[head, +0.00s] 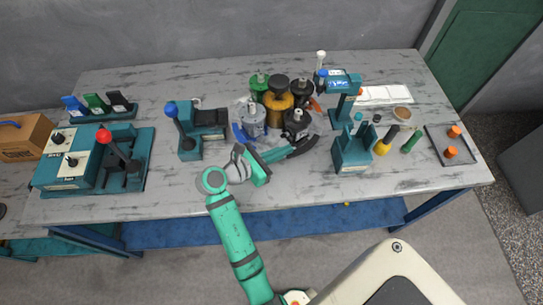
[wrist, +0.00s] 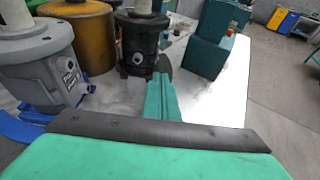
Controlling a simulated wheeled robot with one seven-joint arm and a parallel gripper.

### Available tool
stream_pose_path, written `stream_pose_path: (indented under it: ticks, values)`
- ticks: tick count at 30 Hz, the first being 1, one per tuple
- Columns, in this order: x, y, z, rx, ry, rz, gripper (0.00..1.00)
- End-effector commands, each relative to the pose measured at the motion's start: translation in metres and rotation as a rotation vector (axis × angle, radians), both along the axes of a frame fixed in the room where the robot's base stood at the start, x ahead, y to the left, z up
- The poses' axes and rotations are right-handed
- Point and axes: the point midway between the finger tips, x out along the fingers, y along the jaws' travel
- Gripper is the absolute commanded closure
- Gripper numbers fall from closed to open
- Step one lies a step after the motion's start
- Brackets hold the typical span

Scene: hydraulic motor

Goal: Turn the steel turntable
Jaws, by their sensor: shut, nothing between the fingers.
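The steel turntable (head: 318,122) is a shiny round plate near the middle of the bench, mostly hidden under several motors. A grey motor (head: 252,118), an amber motor (head: 278,100) and a black motor (head: 297,124) stand on it. Coloured curved pieces stick out at its edge: a blue one (head: 240,135) and a black one (head: 303,147). My gripper (head: 287,151) is shut and empty at the front edge, its tips close to the black piece; I cannot tell if they touch. In the wrist view, my fingers (wrist: 160,88) point at the black motor (wrist: 138,45).
A teal caddy (head: 352,153) and a teal press (head: 342,95) stand right of the turntable. A teal unit with a blue-knobbed lever (head: 200,130) and a control box (head: 70,160) are on the left. The bench front (head: 330,180) is mostly clear.

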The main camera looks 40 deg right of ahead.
Motion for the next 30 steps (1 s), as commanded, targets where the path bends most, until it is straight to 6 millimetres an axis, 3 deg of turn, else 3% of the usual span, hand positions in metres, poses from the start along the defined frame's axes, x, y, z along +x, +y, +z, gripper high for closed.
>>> stream_pose_path:
  ticks: [8,30]
  values:
    - [-0.001,-0.017,0.0,0.0,0.0,0.0,1.0]
    - [0.001,-0.017,0.0,0.0,0.0,0.06,1.0]
